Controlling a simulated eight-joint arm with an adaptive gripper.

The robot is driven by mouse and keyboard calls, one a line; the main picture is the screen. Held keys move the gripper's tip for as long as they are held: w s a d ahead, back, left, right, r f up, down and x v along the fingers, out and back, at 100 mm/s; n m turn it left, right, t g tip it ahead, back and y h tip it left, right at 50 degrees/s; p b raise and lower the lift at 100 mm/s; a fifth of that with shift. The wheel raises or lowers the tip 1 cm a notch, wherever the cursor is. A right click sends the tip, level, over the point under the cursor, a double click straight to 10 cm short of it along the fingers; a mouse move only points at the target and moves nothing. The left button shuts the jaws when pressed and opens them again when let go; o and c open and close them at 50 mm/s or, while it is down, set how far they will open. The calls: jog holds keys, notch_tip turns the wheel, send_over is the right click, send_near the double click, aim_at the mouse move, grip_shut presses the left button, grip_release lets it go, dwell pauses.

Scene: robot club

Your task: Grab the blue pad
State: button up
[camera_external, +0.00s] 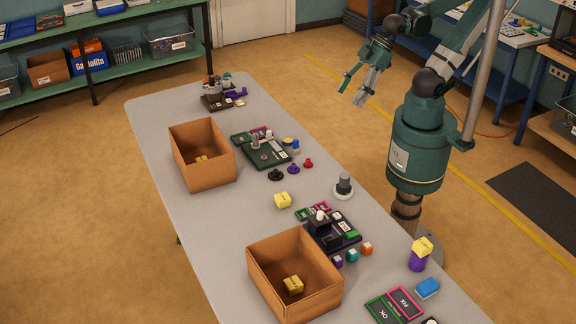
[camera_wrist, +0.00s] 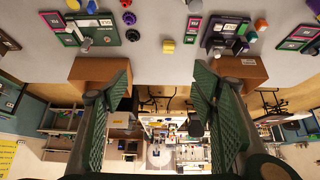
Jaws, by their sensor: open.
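The blue pad (camera_external: 427,288) is a small light-blue block lying near the right edge of the grey table (camera_external: 230,225) in the external view. It lies just in front of a purple cylinder (camera_external: 418,263) with a yellow block (camera_external: 422,246) on top. I cannot pick the pad out with certainty in the wrist view. My gripper (camera_external: 350,96) is raised beyond the table's far right side, well away from the pad. Its fingers are spread and empty. They also show wide apart in the wrist view (camera_wrist: 161,80).
Two open cardboard boxes (camera_external: 203,185) (camera_external: 262,285) stand on the table, each with something yellow inside. A dark fixture (camera_external: 335,237) with small cubes lies behind the pad. Green and pink cards (camera_external: 376,309) lie left of it. A yellow block (camera_external: 283,200) sits mid-table.

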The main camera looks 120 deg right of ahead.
jog(key=shift+a, duration=0.1)
jog(key=w+a+r+n+g+y, duration=0.1)
jog(key=w+a+n+g, duration=0.3)
jog(key=w+a, duration=0.85)
jog(key=w+a+f+n, duration=0.2)
jog(key=a+n, duration=0.2)
jog(key=a, duration=0.7)
jog(key=n+g+h, duration=0.2)
jog(key=n+g, duration=0.1)
jog(key=n, duration=0.7)
send_over(432, 286)
jog(key=f, duration=2.5)
jog(key=shift+w+d+f, duration=0.35)
jog(key=shift+f, duration=0.05)
jog(key=shift+s+a+f, duration=0.25)
jog(key=shift+a+f, duration=0.1)
